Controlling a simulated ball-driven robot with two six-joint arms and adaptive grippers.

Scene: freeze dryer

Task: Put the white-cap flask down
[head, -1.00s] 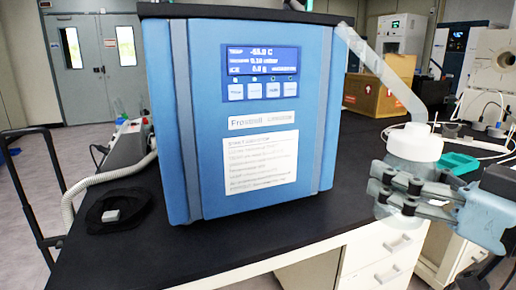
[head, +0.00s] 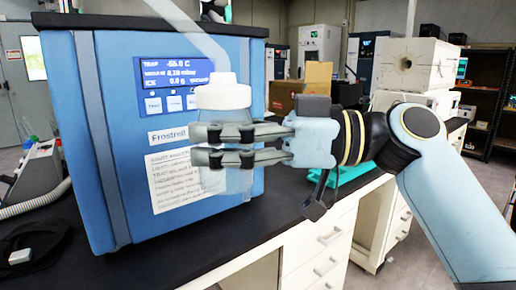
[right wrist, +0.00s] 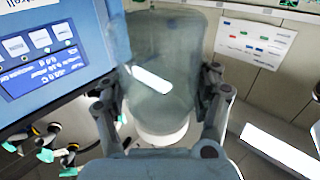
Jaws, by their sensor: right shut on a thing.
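The white-cap flask (head: 224,97) is clear, with a wide white cap and a pale angled tube rising from it to the upper left. My right gripper (head: 205,146) is shut around its clear body, below the cap, in the head view. The flask is upright and stands in front of the blue freeze dryer (head: 88,130). In the right wrist view the clear body (right wrist: 165,75) sits between both fingers, with the white cap (right wrist: 160,135) near the palm. I cannot tell whether the flask's bottom touches the bench. My left gripper is not in view.
A teal tray (head: 345,172) lies behind my right wrist. A black round item (head: 35,240) lies at the left. Cardboard boxes (head: 300,88) stand at the back.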

